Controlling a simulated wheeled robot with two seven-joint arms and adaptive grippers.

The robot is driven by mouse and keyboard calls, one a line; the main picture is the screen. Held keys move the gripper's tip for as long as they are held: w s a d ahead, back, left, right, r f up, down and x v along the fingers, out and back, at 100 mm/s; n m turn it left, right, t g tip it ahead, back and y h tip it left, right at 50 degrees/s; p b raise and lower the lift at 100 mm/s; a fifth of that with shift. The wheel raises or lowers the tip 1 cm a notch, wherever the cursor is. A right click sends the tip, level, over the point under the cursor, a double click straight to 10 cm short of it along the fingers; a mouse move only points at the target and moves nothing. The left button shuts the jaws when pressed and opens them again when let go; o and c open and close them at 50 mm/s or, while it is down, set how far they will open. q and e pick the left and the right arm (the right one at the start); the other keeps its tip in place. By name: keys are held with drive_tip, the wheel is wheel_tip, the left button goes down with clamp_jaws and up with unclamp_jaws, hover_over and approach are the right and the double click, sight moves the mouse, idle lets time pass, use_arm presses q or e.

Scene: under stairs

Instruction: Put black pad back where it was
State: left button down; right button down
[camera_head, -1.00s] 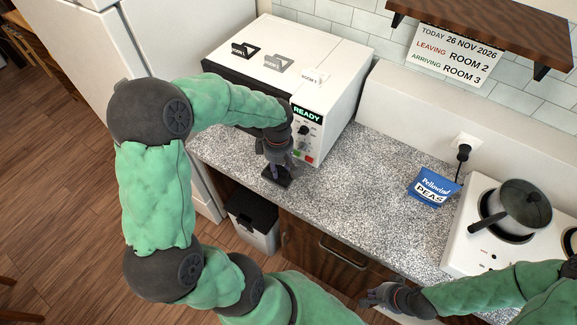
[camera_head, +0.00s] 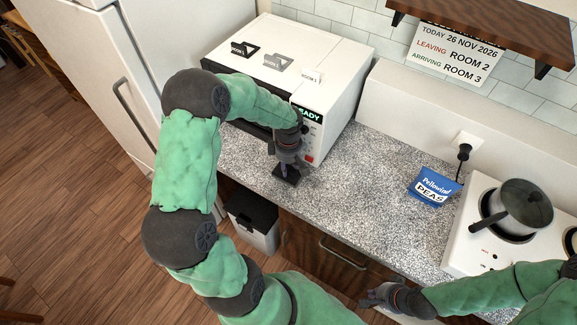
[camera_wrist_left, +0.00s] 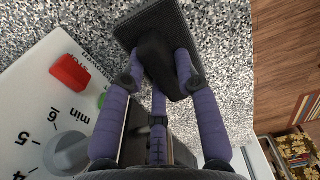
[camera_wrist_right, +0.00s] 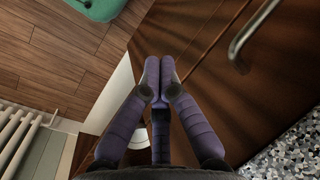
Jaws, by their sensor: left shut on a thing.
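The black pad is a flat ridged rectangular plate with a dark raised grip; in the head view the pad (camera_head: 286,177) is over the counter just in front of the white appliance. My left gripper (camera_head: 287,165) is shut on its grip. In the left wrist view the fingers (camera_wrist_left: 160,68) close around the grip, with the plate (camera_wrist_left: 178,22) beyond them. I cannot tell whether the plate touches the counter. My right gripper (camera_head: 370,297) is shut and empty, low at the front of the counter; its fingertips (camera_wrist_right: 160,72) meet in the right wrist view.
The white appliance (camera_head: 335,75) reads READY and carries a black, a grey and a white labelled piece on top. A blue peas packet (camera_head: 433,186) and a stove with a pot (camera_head: 522,208) are to the right. The speckled counter (camera_head: 360,185) between is clear. A sign (camera_head: 459,50) hangs behind.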

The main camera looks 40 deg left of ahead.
sight(288, 166)
use_arm(q)
drive_tip(key=shift+f, duration=0.15)
drive_tip(key=c, duration=0.9)
unclamp_jaws()
drive_tip(key=shift+r, duration=0.4)
wheel_tip(288, 166, up, 12)
drive_tip(key=shift+f+p, duration=0.15)
drive_tip(key=shift+p, duration=0.45)
